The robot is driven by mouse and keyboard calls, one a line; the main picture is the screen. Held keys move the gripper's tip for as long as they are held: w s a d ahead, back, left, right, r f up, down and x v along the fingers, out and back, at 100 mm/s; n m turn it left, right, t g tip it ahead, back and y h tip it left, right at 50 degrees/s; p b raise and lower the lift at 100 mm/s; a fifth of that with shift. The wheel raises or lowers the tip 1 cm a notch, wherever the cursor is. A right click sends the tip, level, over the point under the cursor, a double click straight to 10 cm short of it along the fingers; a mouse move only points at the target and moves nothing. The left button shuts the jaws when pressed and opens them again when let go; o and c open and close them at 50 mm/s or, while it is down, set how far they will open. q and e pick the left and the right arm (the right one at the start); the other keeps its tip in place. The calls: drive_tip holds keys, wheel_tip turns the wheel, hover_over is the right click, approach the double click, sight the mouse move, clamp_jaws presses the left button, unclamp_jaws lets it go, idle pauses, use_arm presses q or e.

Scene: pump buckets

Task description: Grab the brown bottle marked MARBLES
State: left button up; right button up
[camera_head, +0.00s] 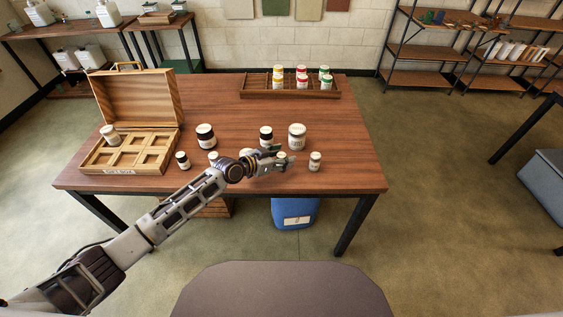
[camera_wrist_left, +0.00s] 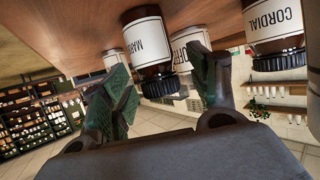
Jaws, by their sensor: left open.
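In the left wrist view, where the scene appears upside down, a brown bottle (camera_wrist_left: 146,38) has a dark cap and a white label whose visible letters start MARB. It stands beyond the gap between the fingers of my left gripper (camera_wrist_left: 162,92), which is open and empty. In the head view my left gripper (camera_head: 279,157) is low over the front of the table, among the small bottles. It partly hides a small bottle there, and I cannot read the labels in that view. My right gripper is not in view.
A bottle marked CORDIAL (camera_wrist_left: 272,22) and a partly hidden bottle lettered FFEE (camera_wrist_left: 190,40) stand near. A small bottle (camera_head: 315,161) stands right of the gripper. An open wooden box (camera_head: 120,170) is at the table's left, a rack (camera_head: 290,94) at the back. The table's right side is clear.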

sight(281, 155)
use_arm(q)
drive_tip(key=c, duration=1.2)
drive_tip(key=shift+o, duration=0.2)
drive_tip(key=shift+r, duration=0.1)
drive_tip(key=shift+r, duration=4.9)
